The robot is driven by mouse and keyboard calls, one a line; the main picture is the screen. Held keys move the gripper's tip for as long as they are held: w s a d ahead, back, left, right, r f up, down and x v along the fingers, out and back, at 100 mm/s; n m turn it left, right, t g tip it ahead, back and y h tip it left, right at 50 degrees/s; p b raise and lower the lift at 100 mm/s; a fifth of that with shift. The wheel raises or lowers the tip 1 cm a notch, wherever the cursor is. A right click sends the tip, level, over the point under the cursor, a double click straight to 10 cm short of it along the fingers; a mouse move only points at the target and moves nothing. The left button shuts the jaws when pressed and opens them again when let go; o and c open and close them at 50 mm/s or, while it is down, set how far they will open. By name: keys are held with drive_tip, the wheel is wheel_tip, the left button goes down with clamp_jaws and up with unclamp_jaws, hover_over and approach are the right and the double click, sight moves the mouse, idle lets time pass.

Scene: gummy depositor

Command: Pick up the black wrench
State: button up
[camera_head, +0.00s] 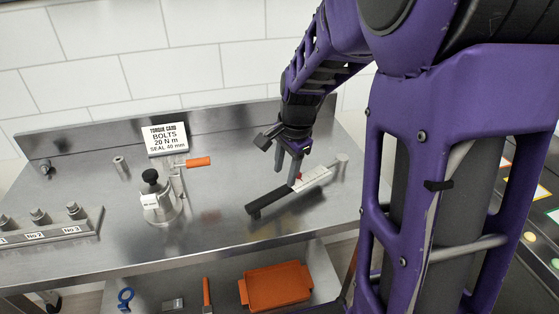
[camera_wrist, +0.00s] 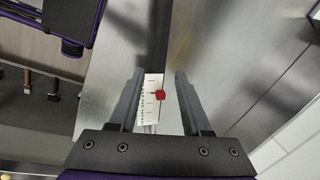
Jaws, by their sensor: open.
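The black wrench (camera_head: 268,201) lies slantwise on the steel bench, with a black handle at the near left and a pale scale with a red mark toward the far right. My gripper (camera_head: 287,176) points down over its middle, open. In the wrist view the wrench's white scale (camera_wrist: 149,103) and red mark show between the two open fingers (camera_wrist: 160,74), and the dark handle runs away beyond the fingertips. The fingers do not appear closed on it. I cannot tell how far the fingertips are above the bench.
A torque card (camera_head: 165,139) stands at the back. A steel pot with a black knob (camera_head: 159,203) and an orange-handled tool (camera_head: 198,162) are left of the wrench. A numbered fitting rack (camera_head: 55,228) is far left. An orange tray (camera_head: 275,288) sits on the lower shelf.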

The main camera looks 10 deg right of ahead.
sight(283, 188)
drive_tip(key=f, duration=0.2)
drive_tip(key=w+f, duration=0.1)
drive_tip(key=f, duration=0.5)
drive_tip(key=shift+w+a+f+b, duration=0.1)
drive_tip(key=shift+w+f+b, duration=0.1)
drive_tip(key=shift+b, duration=0.2)
drive_tip(key=shift+r, duration=0.1)
clamp_jaws()
idle(0.9)
